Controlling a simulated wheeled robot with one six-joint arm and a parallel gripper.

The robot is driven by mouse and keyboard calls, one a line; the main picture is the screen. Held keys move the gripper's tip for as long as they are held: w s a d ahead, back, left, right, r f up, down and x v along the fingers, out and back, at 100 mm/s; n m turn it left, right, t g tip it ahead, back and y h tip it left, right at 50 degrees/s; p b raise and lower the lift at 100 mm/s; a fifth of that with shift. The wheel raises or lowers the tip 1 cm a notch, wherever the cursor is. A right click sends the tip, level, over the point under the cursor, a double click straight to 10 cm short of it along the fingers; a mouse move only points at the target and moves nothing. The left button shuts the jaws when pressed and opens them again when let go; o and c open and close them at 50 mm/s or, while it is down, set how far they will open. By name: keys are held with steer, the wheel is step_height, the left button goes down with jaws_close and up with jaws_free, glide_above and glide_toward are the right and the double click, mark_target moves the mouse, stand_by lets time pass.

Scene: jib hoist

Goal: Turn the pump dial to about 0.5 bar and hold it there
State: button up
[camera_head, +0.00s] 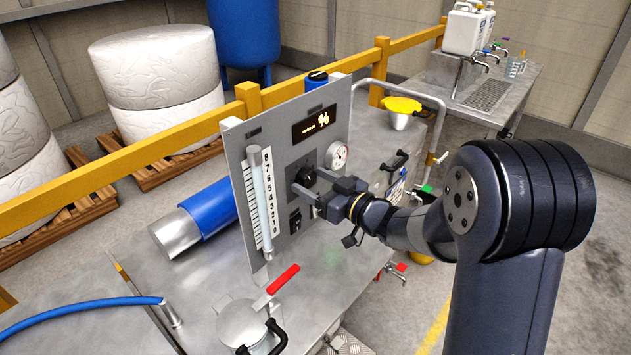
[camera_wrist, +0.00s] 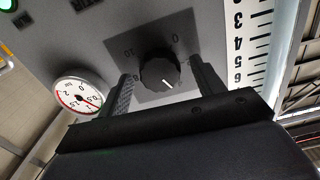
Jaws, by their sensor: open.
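The pump dial is a round black knob (camera_head: 306,176) on the grey upright panel (camera_head: 265,140). In the wrist view the dial (camera_wrist: 160,70) shows a small pale mark near its lower edge. My gripper (camera_head: 318,187) is at the panel, open, with one finger on each side of the dial. In the wrist view my gripper (camera_wrist: 165,82) shows gaps between fingers and knob. The round white pressure gauge (camera_head: 337,155) is right of the dial; it appears at left in the wrist view (camera_wrist: 80,95), where its needle cannot be read surely.
A tall level tube (camera_head: 262,190) with a number scale stands left of the dial. A lidded pot (camera_head: 243,322) with a red handle (camera_head: 283,279) is in front.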

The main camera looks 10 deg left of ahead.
steer(key=shift+c, duration=0.4)
steer(key=c, duration=0.9)
steer(key=shift+f+n+b, duration=0.15)
steer(key=shift+n+b, duration=0.15)
steer(key=shift+b, duration=0.6)
steer(key=n+b, duration=0.3)
steer(key=shift+f+b, duration=0.1)
steer(key=shift+b, duration=0.25)
steer(key=shift+r+n+b, duration=0.2)
steer(key=shift+n+b, duration=1.6)
steer(key=shift+n, duration=0.4)
